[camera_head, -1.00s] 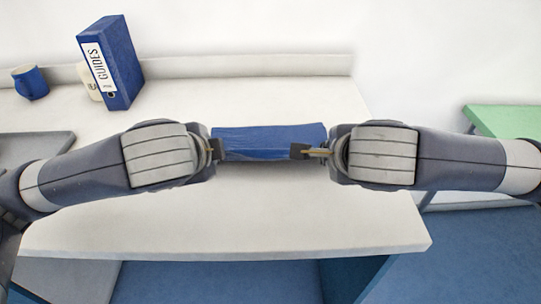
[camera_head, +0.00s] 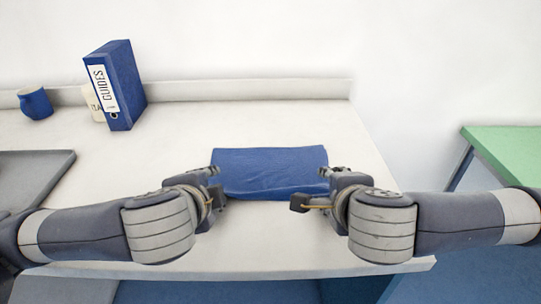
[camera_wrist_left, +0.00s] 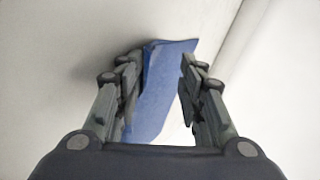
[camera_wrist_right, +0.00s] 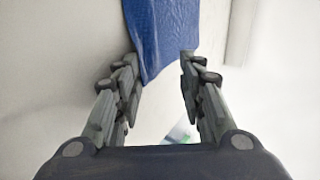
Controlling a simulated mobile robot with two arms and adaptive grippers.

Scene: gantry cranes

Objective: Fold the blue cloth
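The blue cloth (camera_head: 268,172) lies on the white table as a flat rectangle, with a thicker near edge that looks like a fold. My left gripper (camera_head: 220,183) is at the cloth's left end. In the left wrist view its fingers (camera_wrist_left: 160,85) stand apart, with the cloth (camera_wrist_left: 165,95) seen between and beyond them. My right gripper (camera_head: 315,188) is at the cloth's right near corner. In the right wrist view its fingers (camera_wrist_right: 160,75) stand apart, and the cloth (camera_wrist_right: 160,35) lies beyond the tips. Neither gripper is seen holding the cloth.
A blue binder (camera_head: 125,85) marked GUIDES stands at the back left, with a pale mug (camera_head: 94,102) partly behind it. A blue mug (camera_head: 35,103) is farther left. A grey tray (camera_head: 60,160) lies at the left edge. The table (camera_head: 290,120) behind the cloth is clear.

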